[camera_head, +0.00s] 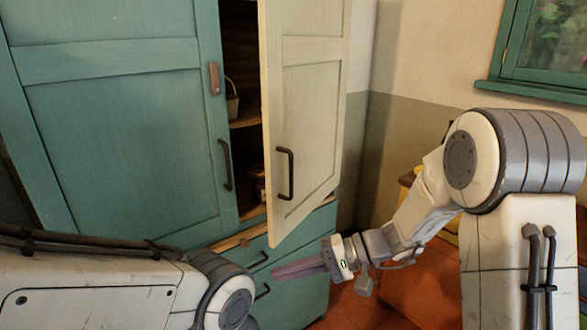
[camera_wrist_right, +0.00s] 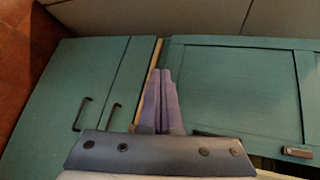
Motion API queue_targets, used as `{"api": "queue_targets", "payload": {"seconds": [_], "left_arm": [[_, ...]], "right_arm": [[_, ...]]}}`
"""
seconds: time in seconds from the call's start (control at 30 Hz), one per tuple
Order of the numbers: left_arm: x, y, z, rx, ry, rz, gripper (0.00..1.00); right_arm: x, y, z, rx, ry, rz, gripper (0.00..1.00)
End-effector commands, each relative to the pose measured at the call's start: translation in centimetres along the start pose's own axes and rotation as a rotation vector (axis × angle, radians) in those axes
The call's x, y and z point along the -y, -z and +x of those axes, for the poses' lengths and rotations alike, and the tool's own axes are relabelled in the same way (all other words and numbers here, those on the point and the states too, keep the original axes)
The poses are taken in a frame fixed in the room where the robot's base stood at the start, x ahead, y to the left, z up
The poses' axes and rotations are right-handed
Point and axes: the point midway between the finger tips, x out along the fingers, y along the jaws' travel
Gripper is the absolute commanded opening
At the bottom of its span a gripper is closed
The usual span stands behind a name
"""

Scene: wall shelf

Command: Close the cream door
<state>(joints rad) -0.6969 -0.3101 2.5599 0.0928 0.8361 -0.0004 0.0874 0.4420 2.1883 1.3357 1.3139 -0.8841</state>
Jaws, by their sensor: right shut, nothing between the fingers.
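The cream door (camera_head: 305,110) stands ajar on the right side of a teal cabinet, swung out toward me. Its dark handle (camera_head: 285,174) faces me, and the shelf interior shows through the gap at its left edge. My right gripper (camera_head: 274,273) is shut and empty, below the door's bottom edge and in front of the teal drawers (camera_head: 262,252). In the right wrist view its purple fingers (camera_wrist_right: 161,75) are together, with the drawers on the left and a teal door beyond. I cannot make out the cream door there. My left arm shows at lower left; its gripper is not visible.
The teal left door (camera_head: 120,130) is shut, with a dark handle (camera_head: 225,164) and a brown latch (camera_head: 214,79). A small pail (camera_head: 232,100) stands on a shelf inside. A wall corner lies right of the cabinet, and a teal window (camera_head: 540,50) is at upper right.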

Motion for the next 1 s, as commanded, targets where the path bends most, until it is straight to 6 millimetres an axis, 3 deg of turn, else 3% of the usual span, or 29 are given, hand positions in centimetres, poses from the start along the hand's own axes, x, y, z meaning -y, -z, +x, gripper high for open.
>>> {"api": "queue_targets", "payload": {"seconds": [0.03,0.1,0.3,0.43,0.53,0.67,1.0], "left_arm": [[-0.3,0.2,-3.9,0.0,0.0,0.0,0.93],[-0.4,0.3,-5.9,0.0,0.0,0.0,0.93],[-0.7,0.5,-9.7,0.0,0.0,0.0,0.93],[-0.8,0.6,-10.4,0.0,0.0,0.0,0.93],[-0.8,0.6,-10.7,0.0,0.0,0.0,0.93],[-0.8,0.6,-11.4,0.001,0.0,0.0,0.93],[-1.1,0.8,-14.4,0.0,0.0,0.0,0.93]], "right_arm": [[3.3,2.3,-2.9,-0.086,0.077,0.012,0.0],[5.0,5.4,-5.9,-0.201,0.17,0.006,0.0],[7.2,11.1,-13.3,-0.464,0.33,-0.031,0.0],[7.3,12.6,-15.5,-0.546,0.367,-0.047,0.0],[7.4,13.1,-15.6,-0.563,0.376,-0.052,0.0],[8.1,13.9,-14.2,-0.56,0.375,-0.052,0.0],[10.8,17.5,-8.5,-0.558,0.373,-0.051,0.0]]}}
